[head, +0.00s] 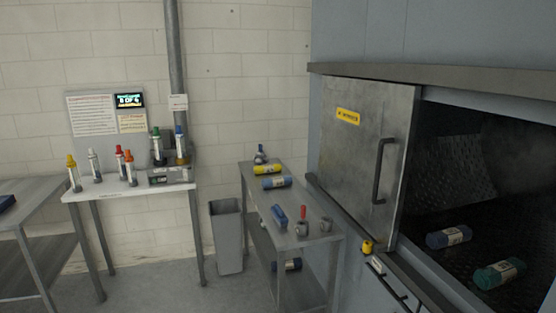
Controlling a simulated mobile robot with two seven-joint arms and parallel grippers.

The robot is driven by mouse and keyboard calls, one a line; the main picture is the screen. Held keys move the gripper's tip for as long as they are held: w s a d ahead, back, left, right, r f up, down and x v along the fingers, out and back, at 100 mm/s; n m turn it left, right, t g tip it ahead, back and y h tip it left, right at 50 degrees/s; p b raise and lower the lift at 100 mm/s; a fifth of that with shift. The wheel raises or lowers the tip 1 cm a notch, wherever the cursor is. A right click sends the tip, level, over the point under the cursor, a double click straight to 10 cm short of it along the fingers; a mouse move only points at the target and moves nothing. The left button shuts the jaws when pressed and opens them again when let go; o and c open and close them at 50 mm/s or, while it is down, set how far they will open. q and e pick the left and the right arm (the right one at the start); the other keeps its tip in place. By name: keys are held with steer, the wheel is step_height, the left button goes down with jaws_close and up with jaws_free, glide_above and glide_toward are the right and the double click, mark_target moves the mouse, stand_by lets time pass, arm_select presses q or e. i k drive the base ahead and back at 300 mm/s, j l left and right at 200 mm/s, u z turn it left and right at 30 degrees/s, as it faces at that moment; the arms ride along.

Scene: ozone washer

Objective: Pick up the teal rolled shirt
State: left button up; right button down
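The teal rolled shirt (499,273) is a green-teal roll with a pale label band. It lies in the open washer chamber at the lower right of the head view, on the dark textured floor near the front. A blue rolled shirt (448,237) with a similar label lies to its left and a little farther in. Neither of my grippers shows in the head view, so their state and their distance from the shirt are hidden.
The washer's grey door (362,150) stands left of the opening. A metal side table (310,229) left of the washer holds yellow and blue rolls and small tools. A grey bin (227,238) stands beside it. A white table (130,191) with several capped bottles stands at the wall.

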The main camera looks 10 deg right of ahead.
mark_target(499, 273)
steer(key=z, duration=0.8)
